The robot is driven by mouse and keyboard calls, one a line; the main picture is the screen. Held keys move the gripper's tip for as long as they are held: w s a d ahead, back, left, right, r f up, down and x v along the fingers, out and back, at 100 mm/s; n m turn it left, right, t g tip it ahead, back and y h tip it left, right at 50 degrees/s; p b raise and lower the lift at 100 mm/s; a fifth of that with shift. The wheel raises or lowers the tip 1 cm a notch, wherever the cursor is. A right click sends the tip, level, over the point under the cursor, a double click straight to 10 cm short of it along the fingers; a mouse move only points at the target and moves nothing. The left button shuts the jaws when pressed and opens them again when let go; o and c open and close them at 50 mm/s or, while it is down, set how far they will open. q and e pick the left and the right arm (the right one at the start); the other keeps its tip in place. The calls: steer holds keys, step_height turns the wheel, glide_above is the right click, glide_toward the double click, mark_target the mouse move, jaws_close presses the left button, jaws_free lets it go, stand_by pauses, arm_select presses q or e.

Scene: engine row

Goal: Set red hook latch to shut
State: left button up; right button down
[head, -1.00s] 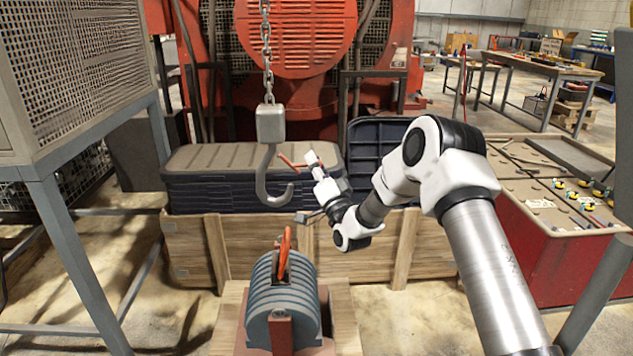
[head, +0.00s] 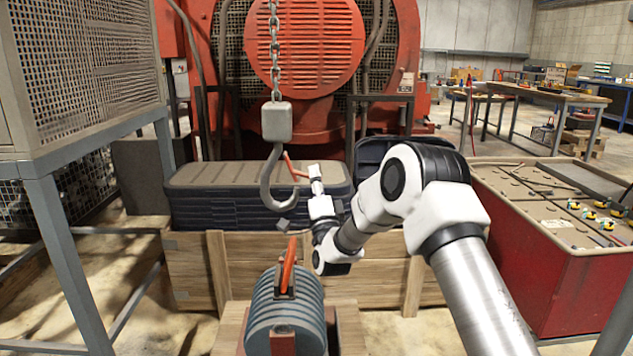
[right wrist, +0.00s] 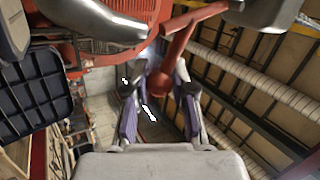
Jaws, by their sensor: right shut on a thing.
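The grey hook (head: 268,185) hangs from a chain below a grey block (head: 276,121). Its red latch (head: 289,164) slants down and right from near the top of the hook, its lower end still above the hook's tip. My right gripper (head: 307,175) is at the latch's lower end, right of the hook. In the right wrist view the red latch (right wrist: 176,52) runs down to a round red end between the fingers of my gripper (right wrist: 160,105), which is shut on it. The grey hook (right wrist: 95,22) shows at upper left. My left gripper is not in view.
Below the hook stands a grey ribbed weight (head: 284,318) with an orange-red loop (head: 289,262). Behind are a wooden crate (head: 195,265) with dark stacked lids (head: 230,175) and a red engine (head: 385,50). A red bench (head: 545,270) is at right, a grey frame (head: 60,235) at left.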

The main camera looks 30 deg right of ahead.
steer(key=shift+f, duration=0.3)
steer(key=c, duration=0.9)
jaws_free()
steer(key=shift+c, duration=0.2)
steer(key=shift+r, duration=0.15)
steer(key=v, duration=1.2)
steer(key=shift+a, duration=0.1)
